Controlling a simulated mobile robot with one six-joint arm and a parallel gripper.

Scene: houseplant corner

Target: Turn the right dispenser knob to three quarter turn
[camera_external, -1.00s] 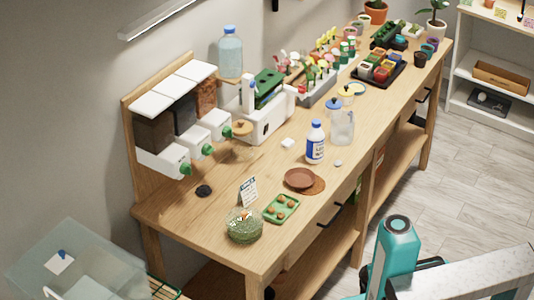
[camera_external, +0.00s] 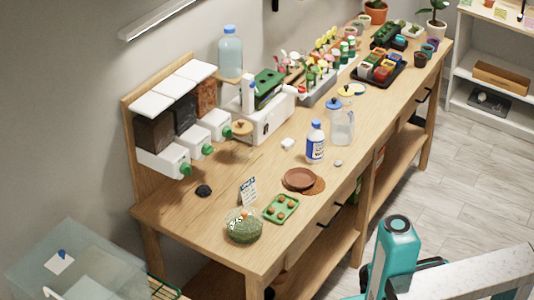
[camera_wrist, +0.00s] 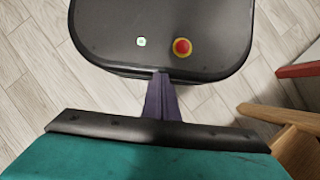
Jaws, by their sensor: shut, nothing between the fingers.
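The wall dispenser (camera_external: 165,158) stands on the left of the workbench in the external view, with three bins under white lids. Each bin has a white front block with a green knob. The right knob (camera_external: 227,132) is the one farthest along the bench, and the middle (camera_external: 207,149) and left (camera_external: 185,169) knobs are nearer. Their exact turn angles are too small to read. My gripper (camera_wrist: 161,78) shows in the wrist view, its dark fingers together and empty over my own black base. It is away from the dispenser. In the external view only my arm shows, at lower right.
A wooden disc (camera_external: 242,128) and a white box-like device (camera_external: 265,118) stand close to the right knob. A black lump (camera_external: 203,190), a glass bowl (camera_external: 243,228) and a green tray (camera_external: 281,209) are on the near bench. Floor (camera_external: 470,180) right of the bench is clear.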

